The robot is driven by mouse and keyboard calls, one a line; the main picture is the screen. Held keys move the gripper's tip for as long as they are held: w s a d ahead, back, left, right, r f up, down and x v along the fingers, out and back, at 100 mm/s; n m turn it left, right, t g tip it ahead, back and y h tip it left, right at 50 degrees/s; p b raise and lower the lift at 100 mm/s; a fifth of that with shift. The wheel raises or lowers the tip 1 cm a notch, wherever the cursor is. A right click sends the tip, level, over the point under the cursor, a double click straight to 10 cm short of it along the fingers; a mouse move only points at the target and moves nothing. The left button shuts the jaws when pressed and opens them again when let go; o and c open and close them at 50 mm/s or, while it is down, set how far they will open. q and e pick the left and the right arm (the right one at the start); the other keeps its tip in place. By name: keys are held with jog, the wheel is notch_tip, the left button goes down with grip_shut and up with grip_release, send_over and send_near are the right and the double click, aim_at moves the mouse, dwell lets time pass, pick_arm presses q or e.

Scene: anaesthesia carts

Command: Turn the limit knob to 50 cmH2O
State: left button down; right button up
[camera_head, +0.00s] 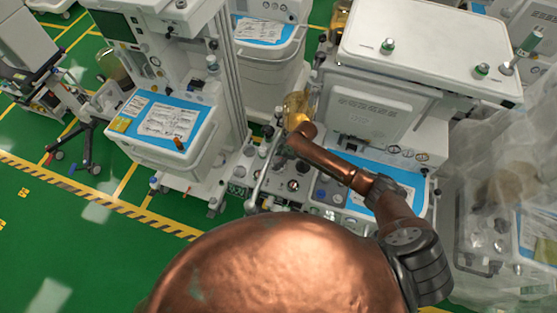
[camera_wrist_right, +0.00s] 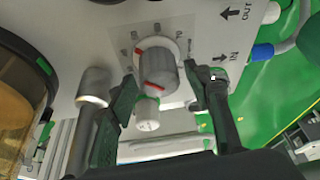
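The limit knob (camera_wrist_right: 158,68) shows in the right wrist view as a grey-white round knob on a pale plate with printed scale marks. The scale numbers are too small to read surely. My right gripper (camera_wrist_right: 161,78) is open, with one dark finger on each side of the knob; I cannot tell whether either touches it. In the head view my copper right arm reaches to the machine, and the knob cannot be made out there. My left gripper is not in view.
A small white cylinder (camera_wrist_right: 147,114) sits just below the knob. A metal post (camera_wrist_right: 93,88) stands by the left finger, with an amber round part (camera_wrist_right: 14,98) further left. A blue-ended connector (camera_wrist_right: 262,52) is at right. Another cart (camera_head: 168,130) stands left; green floor is open at far left.

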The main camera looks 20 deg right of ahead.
jog(key=c, duration=1)
jog(key=shift+o, duration=0.2)
jog(key=m+p, duration=0.2)
jog(key=p, duration=0.1)
jog(key=shift+s+r+t, duration=0.1)
jog(key=shift+r+t, duration=0.15)
jog(key=shift+t, duration=0.05)
jog(key=shift+f+m+t+h+p, duration=0.15)
jog(key=shift+m+t+h+p, duration=0.2)
jog(key=shift+m, duration=0.25)
pick_arm(q)
jog(key=r, duration=0.3)
jog(key=shift+s+a+r, duration=0.1)
jog(key=shift+s+r, duration=0.2)
jog(key=shift+s, duration=0.05)
pick_arm(e)
jog(key=o, duration=1.2)
jog(key=shift+c, duration=0.2)
pick_arm(q)
jog(key=shift+s, duration=0.1)
